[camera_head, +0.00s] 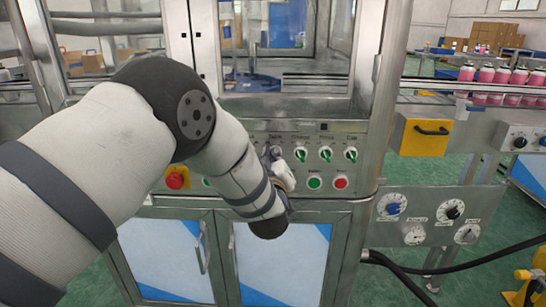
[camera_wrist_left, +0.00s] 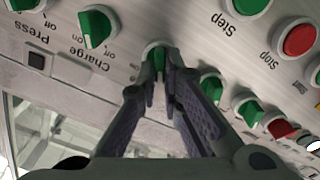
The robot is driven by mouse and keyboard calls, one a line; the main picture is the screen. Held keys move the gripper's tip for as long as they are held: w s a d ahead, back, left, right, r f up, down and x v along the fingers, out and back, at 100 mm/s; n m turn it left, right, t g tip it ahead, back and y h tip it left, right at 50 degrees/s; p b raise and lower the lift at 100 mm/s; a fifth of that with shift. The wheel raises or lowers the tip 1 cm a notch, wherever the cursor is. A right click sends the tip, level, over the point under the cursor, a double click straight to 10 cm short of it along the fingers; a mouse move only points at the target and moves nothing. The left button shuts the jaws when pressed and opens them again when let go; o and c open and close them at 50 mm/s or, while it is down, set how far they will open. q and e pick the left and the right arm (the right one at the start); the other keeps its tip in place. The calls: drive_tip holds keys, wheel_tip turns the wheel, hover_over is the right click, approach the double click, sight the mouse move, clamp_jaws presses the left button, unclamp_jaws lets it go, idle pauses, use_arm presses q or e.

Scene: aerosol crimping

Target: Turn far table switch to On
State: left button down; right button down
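The far table switch (camera_wrist_left: 158,54) is a green knob on the metal control panel. In the wrist view it sits between the two fingertips of my left gripper (camera_wrist_left: 160,78), which appear closed in on its sides. Its handle is partly hidden, so its exact setting is unclear. In the head view my left gripper (camera_head: 278,168) is at the panel under the "Table" label and covers the switch. My right gripper is in neither view.
Green charge (camera_head: 300,154) and press (camera_head: 325,153) switches stand beside it. Below are a green button (camera_head: 315,183) and a red button (camera_head: 341,183). A red emergency knob (camera_head: 176,179) is at left. Glass machine guarding rises above the panel.

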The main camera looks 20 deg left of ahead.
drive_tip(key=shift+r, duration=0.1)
use_arm(q)
drive_tip(key=shift+w+d+f+m+p, duration=0.15)
drive_tip(key=shift+m+p, duration=0.1)
drive_tip(key=shift+m, duration=1.7)
drive_tip(key=shift+s+d+r+m+p, duration=0.1)
drive_tip(key=shift+d+m+p, duration=0.1)
drive_tip(key=shift+m, duration=1.8)
drive_tip(key=shift+w+d+f+m+p, duration=0.1)
drive_tip(key=shift+m+p, duration=0.15)
drive_tip(key=shift+m, duration=1.7)
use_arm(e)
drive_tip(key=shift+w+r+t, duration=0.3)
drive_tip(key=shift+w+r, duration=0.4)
use_arm(q)
drive_tip(key=c, duration=1.7)
unclamp_jaws()
